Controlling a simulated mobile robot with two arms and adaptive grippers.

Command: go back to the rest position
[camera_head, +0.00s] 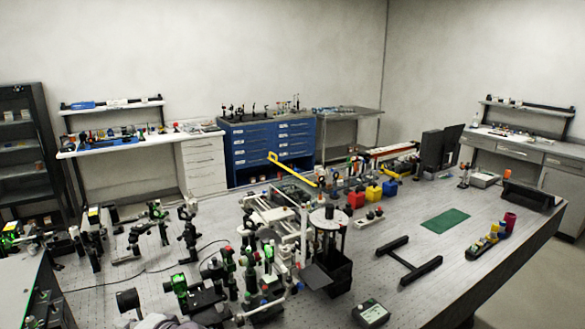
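Neither of my grippers shows clearly in the head view. A pale grey rounded shape (168,322) is cut off by the bottom edge, left of the middle; I cannot tell what it is. The large grey optical table (385,222) fills the lower part of the view, crowded with equipment on its left and middle. I see nothing held above the table.
A black stand with a round plate (328,217) rises mid-table. A black H-shaped frame (408,262), a green mat (446,220) and a small box (370,313) lie to its right. Green-lit optics (195,295) crowd the left. Blue drawers (268,150) stand behind.

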